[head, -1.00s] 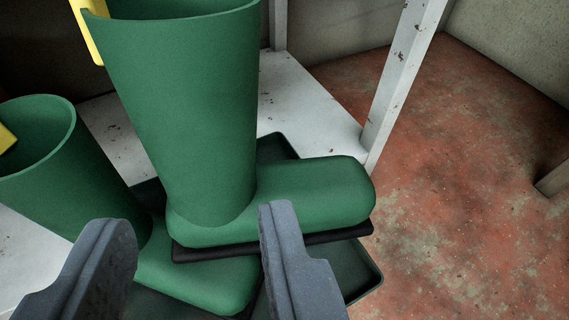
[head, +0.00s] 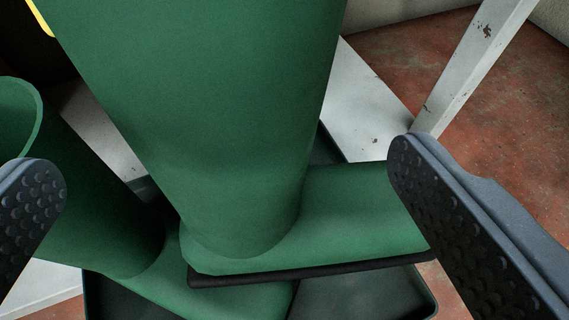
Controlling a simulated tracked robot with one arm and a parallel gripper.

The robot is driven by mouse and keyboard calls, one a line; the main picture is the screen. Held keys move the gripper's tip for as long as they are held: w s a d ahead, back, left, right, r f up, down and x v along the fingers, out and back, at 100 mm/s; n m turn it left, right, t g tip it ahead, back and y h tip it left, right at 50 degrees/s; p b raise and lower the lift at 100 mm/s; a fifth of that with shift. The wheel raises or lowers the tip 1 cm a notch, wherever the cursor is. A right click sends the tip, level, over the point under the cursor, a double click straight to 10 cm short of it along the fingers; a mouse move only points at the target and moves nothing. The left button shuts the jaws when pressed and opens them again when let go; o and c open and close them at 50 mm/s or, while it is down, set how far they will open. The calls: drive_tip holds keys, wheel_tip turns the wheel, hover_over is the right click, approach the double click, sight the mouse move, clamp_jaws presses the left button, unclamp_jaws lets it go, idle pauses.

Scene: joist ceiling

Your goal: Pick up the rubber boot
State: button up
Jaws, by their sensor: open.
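A green rubber boot (head: 215,110) stands upright close in front of me, its toe pointing right and its black sole (head: 310,271) at the bottom. Its top runs out of view. A second green boot (head: 85,205) stands to the left and behind my left finger, its foot partly hidden under the first boot's sole. My gripper (head: 220,165) is wide open, one finger at the left edge and one at the right. The upright boot's shaft lies between the fingers in the picture; I cannot tell how deep they reach around it. I see no contact.
A dark tray (head: 375,297) lies under the boots on a white, chipped shelf (head: 365,105). A white post (head: 475,65) rises at the right, close to my right finger. Reddish worn floor (head: 520,130) lies beyond it. A bit of yellow (head: 40,18) shows at upper left.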

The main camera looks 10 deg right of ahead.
sight(216, 175)
drive_tip(key=shift+w+f, duration=0.3)
drive_tip(key=x, duration=0.1)
drive_tip(key=b+x, duration=0.1)
drive_tip(key=x, duration=0.1)
drive_tip(key=b+x, duration=0.1)
drive_tip(key=shift+a+f, duration=0.3)
drive_tip(key=shift+f, duration=0.1)
drive_tip(key=c, duration=1.9)
drive_tip(key=shift+r, duration=0.1)
drive_tip(key=shift+c, duration=0.2)
